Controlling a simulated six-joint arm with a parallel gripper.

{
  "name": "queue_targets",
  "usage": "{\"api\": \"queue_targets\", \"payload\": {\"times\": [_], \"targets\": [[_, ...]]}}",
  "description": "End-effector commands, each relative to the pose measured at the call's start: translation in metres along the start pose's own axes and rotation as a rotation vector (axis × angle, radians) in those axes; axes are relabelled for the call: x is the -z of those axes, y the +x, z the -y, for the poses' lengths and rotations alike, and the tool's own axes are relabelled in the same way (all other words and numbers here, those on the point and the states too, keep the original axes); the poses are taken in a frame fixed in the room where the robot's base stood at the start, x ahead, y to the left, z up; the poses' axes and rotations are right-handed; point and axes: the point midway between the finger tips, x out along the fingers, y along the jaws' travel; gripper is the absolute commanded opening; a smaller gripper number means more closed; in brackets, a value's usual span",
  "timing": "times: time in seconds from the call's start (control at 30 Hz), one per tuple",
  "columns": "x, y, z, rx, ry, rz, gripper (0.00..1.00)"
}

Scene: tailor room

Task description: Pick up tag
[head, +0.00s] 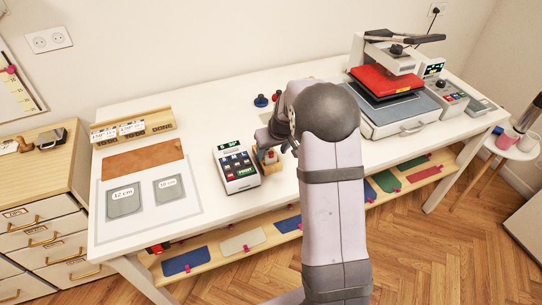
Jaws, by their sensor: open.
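White cards that look like tags stand on a wooden rack (160,122) at the back left of the white table. One tag (103,134) is at the left and another tag (131,127) is beside it, both with small print. I cannot tell which one the task means. My gripper (267,147) is near the table's middle, right of the rack and well apart from it. It is open, beside a keypad device and above a small wooden holder (275,171). My own arm hides part of the gripper and the table behind it.
The keypad device (236,168) stands left of my gripper. A pale mat (185,208) with grey "12 cm" and "10 cm" pieces lies at the left. A red heat press (385,88) stands at the right. The table between rack and keypad is clear.

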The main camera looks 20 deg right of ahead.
Motion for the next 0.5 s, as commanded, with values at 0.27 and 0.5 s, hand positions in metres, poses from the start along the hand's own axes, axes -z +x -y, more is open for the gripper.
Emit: {"api": "queue_targets", "payload": {"times": [0.27, 0.5], "targets": [[0.0, 0.023, 0.0, 0.0, 0.0, 0.001, 0.56], [0.0, 0.026, 0.0, 0.0, 0.0, -0.001, 0.56]]}}
